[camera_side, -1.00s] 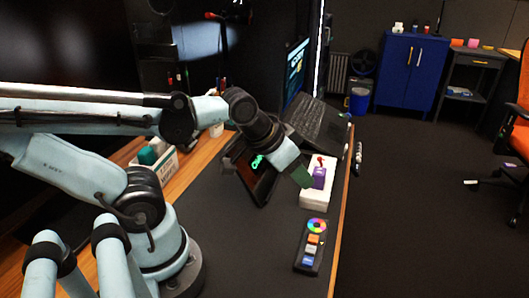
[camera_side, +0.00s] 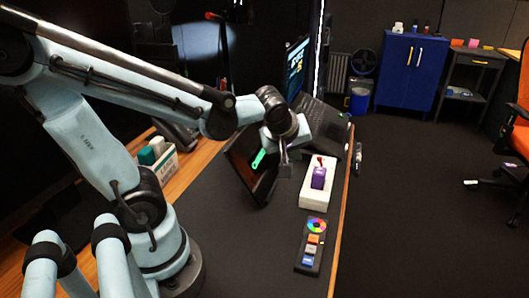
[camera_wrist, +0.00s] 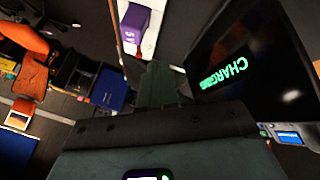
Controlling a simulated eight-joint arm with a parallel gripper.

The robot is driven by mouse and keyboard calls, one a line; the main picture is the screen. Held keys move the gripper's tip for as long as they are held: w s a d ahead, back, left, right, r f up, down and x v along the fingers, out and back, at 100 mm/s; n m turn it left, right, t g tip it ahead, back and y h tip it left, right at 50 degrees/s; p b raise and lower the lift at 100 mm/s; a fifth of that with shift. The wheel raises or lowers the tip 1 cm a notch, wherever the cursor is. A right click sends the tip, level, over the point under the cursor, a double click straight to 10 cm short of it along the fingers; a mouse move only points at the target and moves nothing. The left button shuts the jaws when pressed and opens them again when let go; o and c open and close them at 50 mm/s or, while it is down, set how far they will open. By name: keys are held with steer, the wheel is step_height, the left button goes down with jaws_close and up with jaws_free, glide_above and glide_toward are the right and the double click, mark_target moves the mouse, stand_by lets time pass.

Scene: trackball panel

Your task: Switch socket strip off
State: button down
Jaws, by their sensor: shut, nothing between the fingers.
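A white strip-like block (camera_side: 314,198) lies on the dark desk, with a purple block (camera_side: 318,178) and a small red piece (camera_side: 321,161) on top. The wrist view also shows the white block (camera_wrist: 151,36) and the purple block (camera_wrist: 133,27) at the top. A black control panel (camera_side: 302,262) with a colour wheel (camera_side: 316,226) and several coloured buttons lies nearer on the desk. No readable label shows which thing is the socket strip. My gripper (camera_side: 285,172) is shut and empty, above the desk, left of the purple block and apart from it. It also shows in the wrist view (camera_wrist: 158,68).
A tilted dark screen with green "CHARGING"-like text (camera_wrist: 224,71) is close beside my gripper. A dark laptop-like device (camera_side: 322,122) stands behind it. A white box with green items (camera_side: 160,165) is at the left. The desk's right edge (camera_side: 342,215) runs close beside the strip and panel.

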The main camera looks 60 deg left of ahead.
mark_target(321, 162)
steer(key=shift+w+a+f+n+y, duration=0.1)
steer(key=shift+w+a+n+y, duration=0.1)
steer(key=shift+a+n, duration=0.25)
steer(key=shift+w+a+f+n+y, duration=0.1)
steer(key=shift+a+n+y, duration=0.1)
steer(key=shift+n, duration=0.45)
steer(key=x, duration=0.9)
steer(key=shift+w+a+f, duration=0.1)
steer(key=shift+w+f, duration=0.1)
steer(key=shift+f, duration=0.1)
steer(key=w, duration=0.3)
steer(key=shift+r, duration=0.2)
steer(key=shift+w+r, duration=0.1)
steer(key=shift+w, duration=0.4)
